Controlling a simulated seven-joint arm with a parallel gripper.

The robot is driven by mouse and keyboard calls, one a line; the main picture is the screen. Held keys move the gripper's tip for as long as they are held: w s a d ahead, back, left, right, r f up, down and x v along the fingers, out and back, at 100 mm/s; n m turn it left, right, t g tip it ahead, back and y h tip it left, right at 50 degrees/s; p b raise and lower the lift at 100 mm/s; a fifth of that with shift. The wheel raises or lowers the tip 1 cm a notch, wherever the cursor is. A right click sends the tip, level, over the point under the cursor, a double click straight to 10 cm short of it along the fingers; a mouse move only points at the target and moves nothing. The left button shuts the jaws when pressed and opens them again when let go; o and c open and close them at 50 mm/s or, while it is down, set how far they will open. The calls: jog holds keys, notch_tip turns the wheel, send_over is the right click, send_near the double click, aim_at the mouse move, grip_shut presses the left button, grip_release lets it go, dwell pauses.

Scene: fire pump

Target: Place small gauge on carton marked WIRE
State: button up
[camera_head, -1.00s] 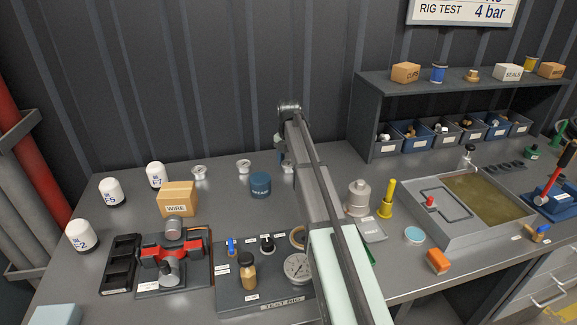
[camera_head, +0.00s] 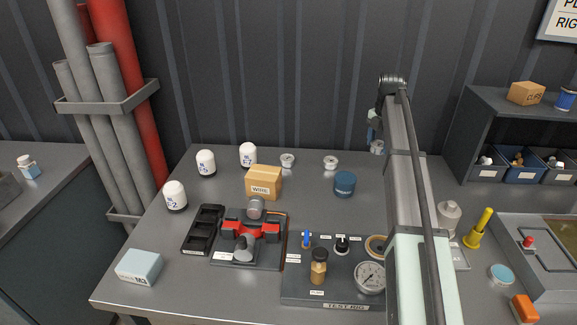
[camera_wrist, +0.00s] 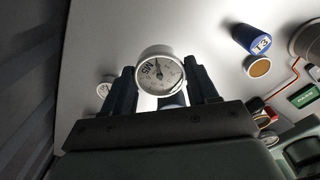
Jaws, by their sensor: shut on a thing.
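The small gauge (camera_wrist: 160,72), with a white rim and dial, sits between the fingers of my gripper (camera_wrist: 162,88) in the wrist view. The fingers are shut on it. In the head view my gripper (camera_head: 375,132) is largely hidden by my own arm, above the back of the bench, and I cannot make out the gauge there. The tan carton marked WIRE (camera_head: 263,184) stands upright on the bench, well left of my gripper. Its top looks bare. I cannot identify the carton in the wrist view.
White-capped bottles (camera_head: 206,162) stand left of and behind the carton. A red-and-black vise-like fixture (camera_head: 249,232) is in front of it. The test rig (camera_head: 332,290) is at front.

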jog(key=a+r+n, duration=0.1)
jog(key=a+n, duration=0.1)
jog(key=a, duration=0.9)
notch_tip(320, 180, up, 7)
jog(key=m, duration=0.1)
send_over(263, 172)
jog(key=shift+f, duration=4.85)
jog(key=shift+f, duration=0.15)
jog(key=o, duration=1.1)
